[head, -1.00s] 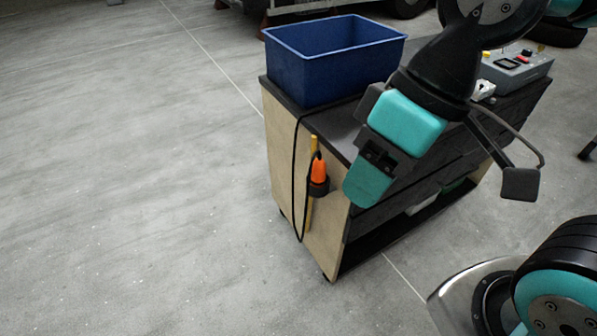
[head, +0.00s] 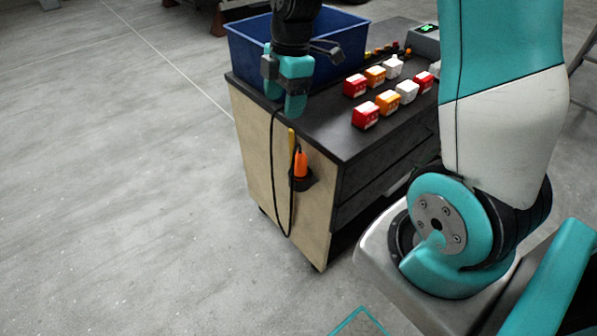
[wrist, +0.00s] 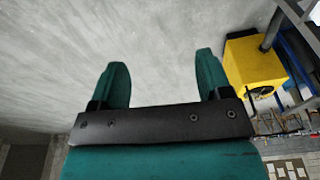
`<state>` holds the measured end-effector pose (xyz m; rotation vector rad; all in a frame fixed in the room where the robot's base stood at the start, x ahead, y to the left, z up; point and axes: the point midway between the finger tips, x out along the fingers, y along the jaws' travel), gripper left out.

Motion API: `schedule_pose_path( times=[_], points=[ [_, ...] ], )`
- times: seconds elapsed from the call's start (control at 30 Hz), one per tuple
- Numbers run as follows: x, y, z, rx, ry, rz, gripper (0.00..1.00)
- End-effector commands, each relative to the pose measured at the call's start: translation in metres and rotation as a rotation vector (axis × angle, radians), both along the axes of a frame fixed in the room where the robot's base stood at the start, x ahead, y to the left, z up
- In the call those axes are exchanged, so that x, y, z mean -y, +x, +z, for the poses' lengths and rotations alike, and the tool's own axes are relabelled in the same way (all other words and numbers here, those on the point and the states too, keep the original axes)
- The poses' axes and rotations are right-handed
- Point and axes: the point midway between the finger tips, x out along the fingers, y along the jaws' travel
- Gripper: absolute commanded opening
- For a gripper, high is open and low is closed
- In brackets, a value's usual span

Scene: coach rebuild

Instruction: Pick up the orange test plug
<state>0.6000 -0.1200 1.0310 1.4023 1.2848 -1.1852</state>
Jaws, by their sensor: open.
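The orange test plug (head: 301,164) sits upright in a small black holder (head: 302,180) on the light wooden end panel of the trolley. A black cable (head: 271,172) loops down the panel beside it from the trolley top. My gripper (head: 294,112) is in front of the blue bin in the head view, at the trolley's near-left edge, above and apart from the plug. In the wrist view, my gripper (wrist: 162,75) has its two teal fingers spread with nothing between them. The plug does not show in the wrist view.
A blue bin (head: 248,50) stands on the black trolley top (head: 327,128). Several red, orange and white blocks (head: 365,115) and a grey box (head: 425,42) are also there. A yellow strip (head: 291,148) is beside the plug. Floor left of the trolley is clear.

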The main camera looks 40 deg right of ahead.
Motion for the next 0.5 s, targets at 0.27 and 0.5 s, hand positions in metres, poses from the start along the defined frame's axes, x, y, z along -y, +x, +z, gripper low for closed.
schedule_pose_path(
  times=[0.27, 0.5],
  points=[
    [0.078, 0.025, -0.051, 0.002, -0.045, 0.282, 0.71],
    [0.081, 0.024, -0.086, -0.003, -0.045, 0.321, 0.71]
  ],
)
